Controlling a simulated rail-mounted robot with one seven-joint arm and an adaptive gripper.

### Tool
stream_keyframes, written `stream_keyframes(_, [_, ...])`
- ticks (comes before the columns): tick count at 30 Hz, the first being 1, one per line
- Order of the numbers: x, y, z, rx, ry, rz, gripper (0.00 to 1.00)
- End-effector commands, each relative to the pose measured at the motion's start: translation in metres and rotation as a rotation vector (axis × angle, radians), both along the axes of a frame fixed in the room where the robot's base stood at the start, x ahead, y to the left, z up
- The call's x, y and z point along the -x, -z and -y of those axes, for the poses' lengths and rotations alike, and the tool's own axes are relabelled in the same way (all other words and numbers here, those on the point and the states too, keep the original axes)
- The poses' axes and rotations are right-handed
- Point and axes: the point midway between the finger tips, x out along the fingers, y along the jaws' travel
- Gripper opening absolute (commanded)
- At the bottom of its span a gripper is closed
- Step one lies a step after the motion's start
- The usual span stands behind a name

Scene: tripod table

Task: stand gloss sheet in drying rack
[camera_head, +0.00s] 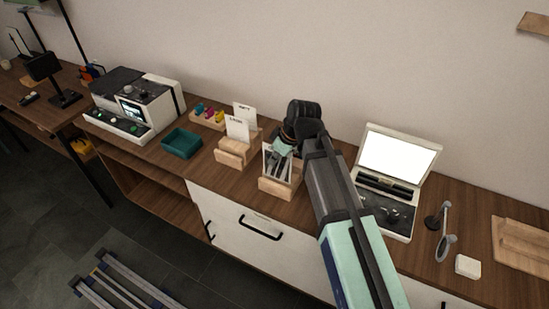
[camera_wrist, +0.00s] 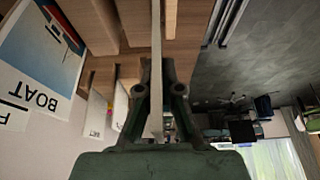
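My gripper (camera_head: 287,148) is low over a light wooden holder (camera_head: 277,188) near the middle of the counter. In the wrist view its two fingers (camera_wrist: 158,88) are closed on a thin pale sheet (camera_wrist: 156,45) seen edge-on. Its face and finish cannot be told there. A card with a dark picture (camera_head: 272,166) stands upright at the holder, just below my fingers; I cannot tell whether it is the held sheet. Left of it, another wooden holder (camera_head: 232,158) has upright white cards (camera_head: 237,129) behind it with print too small to read.
A teal tray (camera_head: 182,143) and a white machine (camera_head: 138,104) stand left. An open case with a bright lid panel (camera_head: 398,155) stands right, then a small stand (camera_head: 446,240) and white block (camera_head: 468,266). The wrist view shows a card reading BOAT (camera_wrist: 40,65).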

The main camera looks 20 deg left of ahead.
Motion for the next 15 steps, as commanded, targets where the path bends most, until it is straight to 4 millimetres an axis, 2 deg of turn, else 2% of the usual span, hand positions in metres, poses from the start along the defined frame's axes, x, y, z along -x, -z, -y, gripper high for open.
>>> stream_keyframes(15, [0.000, 0.022, 0.000, 0.000, 0.000, 0.000, 0.00])
